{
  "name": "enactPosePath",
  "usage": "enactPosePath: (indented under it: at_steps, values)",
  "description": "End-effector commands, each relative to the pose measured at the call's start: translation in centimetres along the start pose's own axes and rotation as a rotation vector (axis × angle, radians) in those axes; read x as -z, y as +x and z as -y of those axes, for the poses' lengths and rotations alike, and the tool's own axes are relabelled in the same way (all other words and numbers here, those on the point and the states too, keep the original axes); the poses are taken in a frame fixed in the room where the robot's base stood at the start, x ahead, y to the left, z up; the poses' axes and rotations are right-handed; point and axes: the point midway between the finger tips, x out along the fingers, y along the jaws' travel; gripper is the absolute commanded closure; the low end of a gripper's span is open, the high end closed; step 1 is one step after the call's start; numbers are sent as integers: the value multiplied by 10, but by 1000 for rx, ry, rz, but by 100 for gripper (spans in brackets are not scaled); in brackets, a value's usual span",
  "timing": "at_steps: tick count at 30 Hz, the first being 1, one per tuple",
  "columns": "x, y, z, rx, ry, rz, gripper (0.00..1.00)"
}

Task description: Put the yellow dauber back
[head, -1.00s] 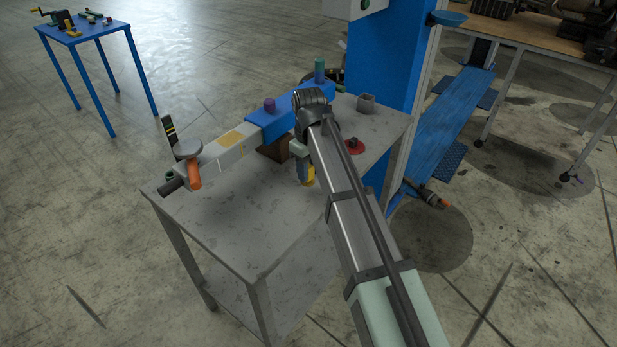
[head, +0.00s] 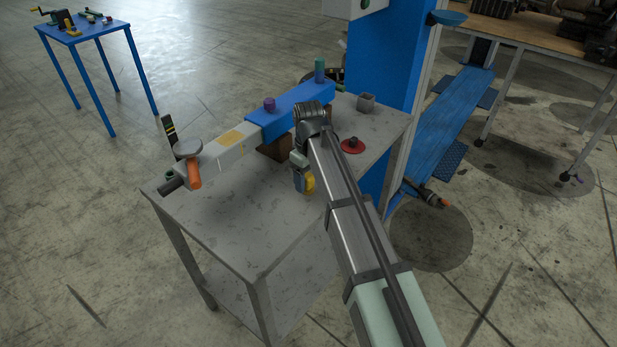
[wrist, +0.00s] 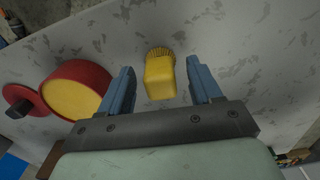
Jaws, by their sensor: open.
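The yellow dauber (wrist: 160,76) lies on the grey table between my gripper's blue fingers, with its bristly end pointing away from the palm. Gaps show between it and both fingers. My gripper (wrist: 159,70) is open. In the head view my gripper (head: 299,181) is low over the table, with the yellow dauber (head: 309,183) just right of it and partly hidden. A red round pot (wrist: 88,72) with a yellow top surface is left of the fingers in the wrist view. My arm probably hides this pot in the head view.
A red lid (head: 353,147) with a dark knob lies right of my arm. A grey-and-blue beam (head: 290,108) with a purple piece and a teal cylinder runs along the table's back. A grey square cup (head: 366,103) stands back right. The table (head: 225,225) is clear at front left.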

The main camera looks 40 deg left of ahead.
Motion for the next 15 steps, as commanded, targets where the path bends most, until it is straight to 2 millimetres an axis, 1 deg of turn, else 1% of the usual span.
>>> enactPosePath:
  at_steps: [8,11,15]
  values:
    - [0,0,0,0,0,0,37]
    - [1,-8,0,-1,0,-1,37]
    - [1,-27,0,-1,0,-2,37]
